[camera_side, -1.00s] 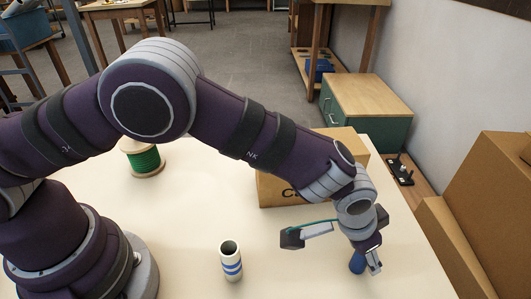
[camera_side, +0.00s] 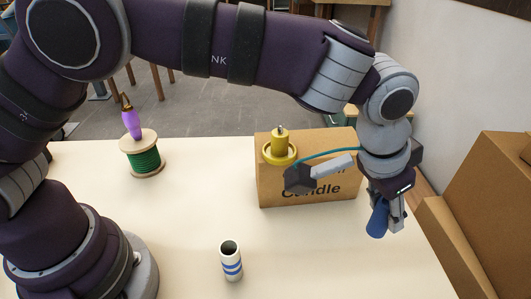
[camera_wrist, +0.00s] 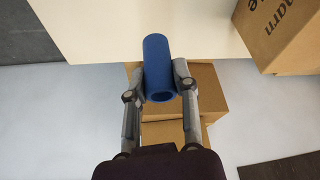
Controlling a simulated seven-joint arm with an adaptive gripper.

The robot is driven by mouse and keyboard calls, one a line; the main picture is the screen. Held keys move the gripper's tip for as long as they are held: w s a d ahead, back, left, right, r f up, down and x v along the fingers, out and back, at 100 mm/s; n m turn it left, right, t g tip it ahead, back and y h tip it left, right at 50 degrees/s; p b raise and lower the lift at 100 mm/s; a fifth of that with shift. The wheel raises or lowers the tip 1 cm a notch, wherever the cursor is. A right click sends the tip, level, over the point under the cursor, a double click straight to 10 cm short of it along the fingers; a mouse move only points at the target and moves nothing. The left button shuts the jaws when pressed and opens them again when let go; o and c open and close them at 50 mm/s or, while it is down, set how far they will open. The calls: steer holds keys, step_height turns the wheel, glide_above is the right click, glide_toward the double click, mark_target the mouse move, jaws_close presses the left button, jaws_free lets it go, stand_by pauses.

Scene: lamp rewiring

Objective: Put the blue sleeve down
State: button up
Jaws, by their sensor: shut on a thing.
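The blue sleeve (camera_side: 377,218) is a short hollow tube. My gripper (camera_side: 388,208) is shut on it and holds it tilted, in front of the right end of the cardboard box in the side view. In the wrist view the sleeve (camera_wrist: 159,68) sits between the two fingers of my gripper (camera_wrist: 159,85), its open end facing the camera. There it overlaps the table's edge, with the floor and brown boxes showing below. It appears held above the table top, clear of any surface.
A cardboard box (camera_side: 270,185) on the table carries a yellow ringed piece (camera_side: 280,150). A green spool (camera_side: 145,160) with a purple-handled tool (camera_side: 131,122) stands at the left. A white tube with blue bands (camera_side: 231,262) stands upright in front. The table's middle (camera_side: 200,210) is clear.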

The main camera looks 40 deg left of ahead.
steer(key=r, duration=0.4)
steer(key=shift+w+a+r, duration=0.15)
steer(key=shift+a+r, duration=0.1)
steer(key=shift+r, duration=0.1)
steer(key=w+a+n, duration=0.2)
steer(key=a, duration=0.4)
steer(key=w+a+n+y, duration=0.1)
steer(key=w+a+n, duration=0.1)
steer(key=a, duration=0.4)
steer(key=w+a+n+y, duration=0.1)
steer(key=w+a+n, duration=0.1)
steer(key=a, duration=0.5)
steer(key=shift+w+n+t, duration=0.4)
steer(key=shift+w, duration=0.2)
steer(key=s+a+n+g+y, duration=0.1)
steer(key=s+a+n, duration=0.15)
steer(key=a, duration=0.65)
steer(key=s+a+n+y, duration=0.15)
steer(key=a+n, duration=0.25)
steer(key=a, duration=0.6)
steer(key=f, duration=1.5)
steer(key=shift+w+d, duration=0.15)
steer(key=shift+w, duration=0.2)
steer(key=shift+f, duration=0.1)
steer(key=o, duration=0.9)
steer(key=shift+o, duration=0.2)
